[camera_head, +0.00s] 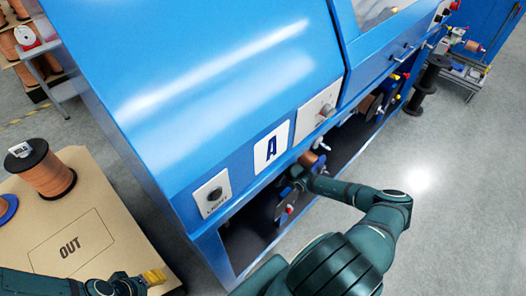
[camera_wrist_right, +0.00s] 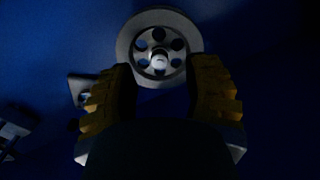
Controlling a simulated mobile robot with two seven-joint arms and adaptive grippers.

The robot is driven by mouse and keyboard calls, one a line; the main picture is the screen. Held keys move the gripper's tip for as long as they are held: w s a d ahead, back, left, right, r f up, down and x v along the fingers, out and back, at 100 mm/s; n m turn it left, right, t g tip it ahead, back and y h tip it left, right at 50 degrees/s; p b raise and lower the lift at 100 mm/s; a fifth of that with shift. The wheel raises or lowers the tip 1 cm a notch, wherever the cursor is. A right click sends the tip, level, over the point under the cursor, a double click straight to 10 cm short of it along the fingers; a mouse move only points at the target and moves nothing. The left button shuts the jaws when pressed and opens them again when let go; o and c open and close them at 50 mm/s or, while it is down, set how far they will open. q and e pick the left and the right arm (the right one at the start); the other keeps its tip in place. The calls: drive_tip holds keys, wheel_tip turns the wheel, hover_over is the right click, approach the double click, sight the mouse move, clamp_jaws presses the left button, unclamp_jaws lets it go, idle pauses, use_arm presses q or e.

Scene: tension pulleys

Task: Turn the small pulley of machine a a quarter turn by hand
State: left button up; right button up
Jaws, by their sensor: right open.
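Machine a is the large blue cabinet with a white "A" label (camera_head: 271,147). In the right wrist view, a grey metal pulley (camera_wrist_right: 136,35) with several round holes and a bright central hub sits on a dark blue wall. My right gripper (camera_wrist_right: 160,80) is open, its yellow ridged fingers on either side of the pulley's lower part. I cannot tell whether they touch it. In the head view my right gripper (camera_head: 298,180) reaches into the machine's low open bay, and the pulley there is not clearly visible. My left gripper (camera_head: 153,277) is over the "OUT" table's front edge, empty; its opening is unclear.
A copper spool (camera_head: 313,160) sits in the bay near my right gripper. The "OUT" table (camera_head: 110,225) at left carries a large copper spool (camera_head: 43,172). A light switch panel (camera_head: 212,193) is above the bay.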

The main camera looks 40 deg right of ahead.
drive_tip(key=shift+w, duration=1.2)
drive_tip(key=shift+c, duration=0.5)
drive_tip(key=shift+a, duration=0.1)
clamp_jaws()
